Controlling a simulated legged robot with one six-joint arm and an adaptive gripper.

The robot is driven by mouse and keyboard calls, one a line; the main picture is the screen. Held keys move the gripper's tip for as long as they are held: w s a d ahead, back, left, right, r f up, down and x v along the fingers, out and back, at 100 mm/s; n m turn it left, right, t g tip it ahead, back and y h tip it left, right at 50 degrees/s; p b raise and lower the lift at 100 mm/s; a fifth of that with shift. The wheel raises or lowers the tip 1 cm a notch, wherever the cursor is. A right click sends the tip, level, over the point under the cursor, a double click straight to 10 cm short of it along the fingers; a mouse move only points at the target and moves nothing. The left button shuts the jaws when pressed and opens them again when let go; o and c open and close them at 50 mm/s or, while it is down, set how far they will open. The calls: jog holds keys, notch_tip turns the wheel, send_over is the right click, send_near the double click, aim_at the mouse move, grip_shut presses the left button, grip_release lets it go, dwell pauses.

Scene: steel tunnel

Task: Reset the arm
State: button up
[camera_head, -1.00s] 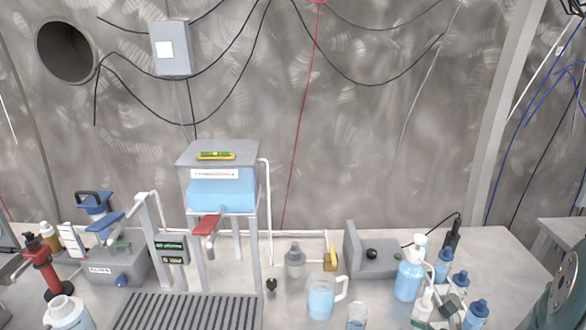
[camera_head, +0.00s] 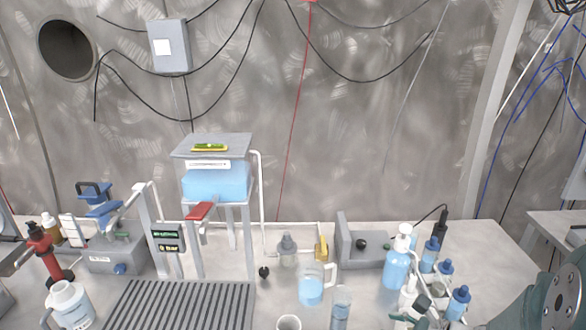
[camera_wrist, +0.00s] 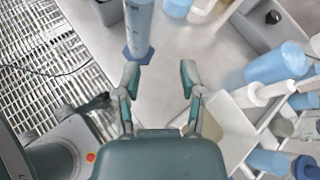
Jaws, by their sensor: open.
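My gripper (camera_wrist: 158,82) is open in the wrist view, its two fingers apart with nothing between them. It is over the grey bench (camera_wrist: 160,110), near the bench edge, and a blue-tinted cylinder (camera_wrist: 139,25) with a blue hexagonal foot is just beyond the left finger. In the head view part of my arm shows at the lower right, and the gripper is outside that picture.
Several blue-capped bottles (camera_head: 459,302) crowd the bench's right side. A clear jug (camera_head: 311,285) with blue liquid, a glass cylinder (camera_head: 341,308) and a raised tank (camera_head: 216,182) stand mid-bench.

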jog(key=s+a+r+n+g+h, duration=0.3)
jog(key=s+a+r+n+g, duration=0.55)
jog(key=n, duration=0.65)
jog(key=s+d+r+n+t+h, duration=0.3)
jog(key=s+r+n+t+h, duration=0.2)
jog(key=n, duration=0.4)
jog(key=shift+s+d+r+t+h, duration=0.2)
jog(key=shift+s+r+t+h, duration=0.2)
jog(key=shift+s+h, duration=0.1)
